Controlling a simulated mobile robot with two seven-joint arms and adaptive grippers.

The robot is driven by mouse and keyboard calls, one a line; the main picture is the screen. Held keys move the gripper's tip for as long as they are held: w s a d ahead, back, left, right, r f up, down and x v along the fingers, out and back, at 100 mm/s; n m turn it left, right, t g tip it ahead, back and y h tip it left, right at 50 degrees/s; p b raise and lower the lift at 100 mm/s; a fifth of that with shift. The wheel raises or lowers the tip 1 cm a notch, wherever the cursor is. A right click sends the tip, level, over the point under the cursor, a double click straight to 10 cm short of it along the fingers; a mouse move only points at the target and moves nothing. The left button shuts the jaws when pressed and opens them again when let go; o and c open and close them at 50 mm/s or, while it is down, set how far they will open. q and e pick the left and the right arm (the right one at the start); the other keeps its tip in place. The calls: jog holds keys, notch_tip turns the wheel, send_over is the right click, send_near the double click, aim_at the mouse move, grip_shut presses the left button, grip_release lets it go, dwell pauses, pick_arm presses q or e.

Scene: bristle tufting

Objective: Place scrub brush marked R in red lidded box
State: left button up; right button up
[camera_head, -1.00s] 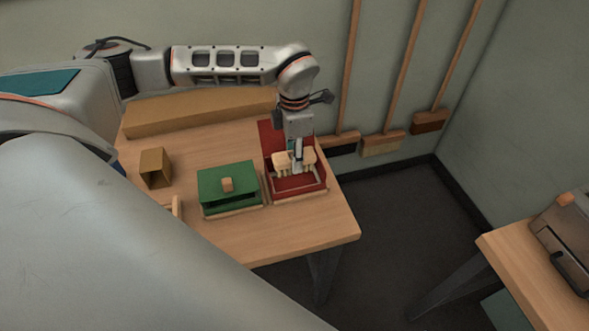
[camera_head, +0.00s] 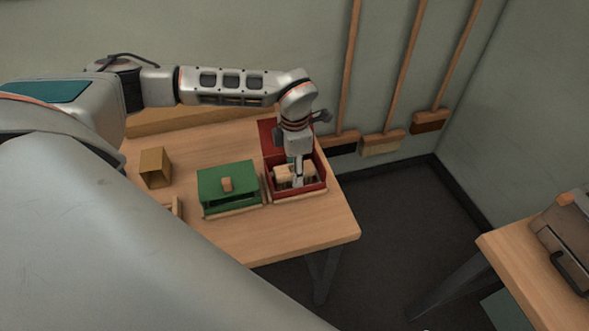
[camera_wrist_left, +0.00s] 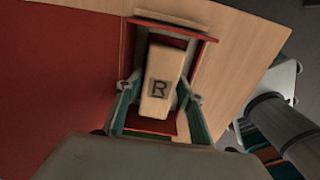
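The scrub brush, a pale wooden block (camera_head: 283,174) with bristles below, is inside the red box (camera_head: 309,192). In the left wrist view its top shows a dark letter R (camera_wrist_left: 157,89). The red lid (camera_head: 268,133) stands open at the back of the box; a broad red surface fills the left of the wrist view. My left gripper (camera_head: 298,180) reaches down into the box over the brush. Its fingers (camera_wrist_left: 162,85) stand on either side of the block, with narrow gaps visible. The bristle ends and box floor are mostly hidden. My right gripper is not seen.
A green box (camera_head: 245,185) with a wooden knob is just left of the red box. A small brown block (camera_head: 155,168) and a long tan block (camera_head: 200,116) lie on the table (camera_head: 300,235). Brooms (camera_head: 382,145) lean on the wall. The table's front right corner is clear.

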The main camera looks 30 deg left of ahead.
pick_arm(q)
jog(key=shift+w+r, duration=0.1)
jog(key=shift+r, duration=0.35)
notch_tip(320, 180, up, 12)
jog(key=shift+f, duration=0.25)
jog(key=shift+f, duration=0.1)
dwell(0.5)
